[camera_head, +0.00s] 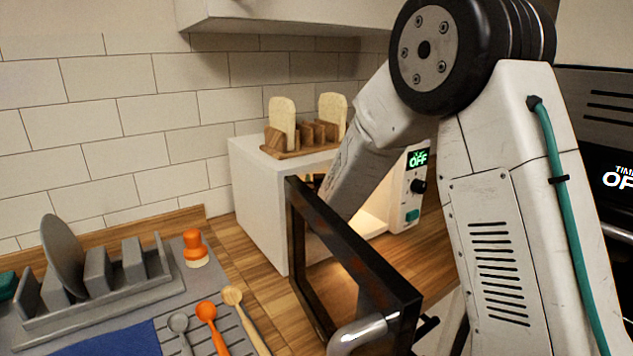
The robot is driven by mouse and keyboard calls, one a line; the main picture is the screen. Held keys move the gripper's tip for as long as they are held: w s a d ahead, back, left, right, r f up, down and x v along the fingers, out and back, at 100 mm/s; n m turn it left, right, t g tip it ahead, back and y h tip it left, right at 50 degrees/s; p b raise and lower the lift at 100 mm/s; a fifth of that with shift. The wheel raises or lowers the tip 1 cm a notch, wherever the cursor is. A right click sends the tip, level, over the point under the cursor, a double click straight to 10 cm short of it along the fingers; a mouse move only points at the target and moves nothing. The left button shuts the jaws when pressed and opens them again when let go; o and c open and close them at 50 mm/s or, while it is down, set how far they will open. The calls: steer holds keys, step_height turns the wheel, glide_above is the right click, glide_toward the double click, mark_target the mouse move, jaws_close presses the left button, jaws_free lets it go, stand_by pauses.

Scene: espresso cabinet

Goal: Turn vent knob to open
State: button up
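A white countertop appliance (258,205) stands against the tiled wall, its dark-framed door (352,250) swung open toward me. Its right-hand panel carries a green "OFF" display (418,158), a black round knob (418,186) and a teal button (411,215). No label tells whether this black knob is the vent knob. My arm (510,210) crosses the right half of the view and reaches down toward the appliance's lit opening, behind the open door's frame. My gripper is not visible; the end of the arm is hidden there.
A wooden rack (300,150) with two bread slices stands on the appliance. A grey dish rack (95,292) and several utensils lie at the left. A dark oven (600,150) is at the right. Some wooden counter (230,235) is bare.

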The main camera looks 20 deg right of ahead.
stand_by(0.7)
steer(key=o, duration=1)
steer(key=shift+y, duration=0.3)
